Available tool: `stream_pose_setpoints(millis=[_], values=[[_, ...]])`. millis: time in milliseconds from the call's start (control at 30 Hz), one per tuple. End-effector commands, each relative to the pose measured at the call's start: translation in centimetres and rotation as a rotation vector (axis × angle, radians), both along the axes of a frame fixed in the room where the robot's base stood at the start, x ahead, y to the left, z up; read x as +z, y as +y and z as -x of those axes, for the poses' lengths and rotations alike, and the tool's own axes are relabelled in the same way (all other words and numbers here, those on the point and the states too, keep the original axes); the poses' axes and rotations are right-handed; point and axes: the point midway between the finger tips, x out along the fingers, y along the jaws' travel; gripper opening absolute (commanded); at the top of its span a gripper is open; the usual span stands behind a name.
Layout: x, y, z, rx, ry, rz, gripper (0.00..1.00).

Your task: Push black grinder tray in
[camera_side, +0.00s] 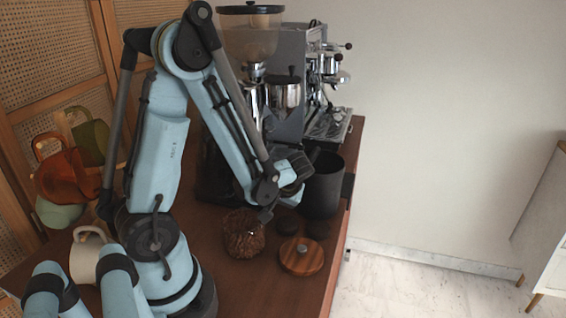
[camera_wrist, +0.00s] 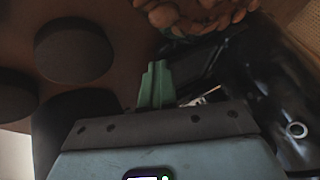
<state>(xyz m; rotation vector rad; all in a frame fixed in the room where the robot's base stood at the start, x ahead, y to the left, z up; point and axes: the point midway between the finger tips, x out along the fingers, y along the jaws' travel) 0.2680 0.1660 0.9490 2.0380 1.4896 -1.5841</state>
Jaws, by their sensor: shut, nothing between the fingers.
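The black grinder tray (camera_wrist: 203,62) shows in the wrist view as a flat dark piece beside the dark grinder body (camera_wrist: 275,85). In the side view my arm hides the tray, and the grinder (camera_side: 250,45) rises behind the arm with its clear hopper on top. My gripper (camera_wrist: 157,84) is shut and empty, its green fingertips together just left of the tray in the wrist view. I cannot tell whether they touch it. In the side view my gripper (camera_side: 266,214) is low over the cart top, above the brown bean container.
The brown bean container (camera_side: 244,236) stands close below my gripper. Dark round discs (camera_side: 289,222), a wooden disc (camera_side: 302,257) and a black canister (camera_side: 323,186) are to the right. The espresso machine (camera_side: 325,85) stands behind; cups (camera_side: 70,170) are at left.

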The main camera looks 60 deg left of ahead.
Motion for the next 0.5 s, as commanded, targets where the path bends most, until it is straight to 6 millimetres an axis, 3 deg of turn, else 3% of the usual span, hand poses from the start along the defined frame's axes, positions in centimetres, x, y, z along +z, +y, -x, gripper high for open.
stream_pose_setpoints(millis=[167, 500], values=[[0.7, -0.1, 0.4, 0.013, 0.011, -0.01, 0.0], [4.2, -3.0, -0.1, 0.002, 0.005, -0.005, 0.0]])
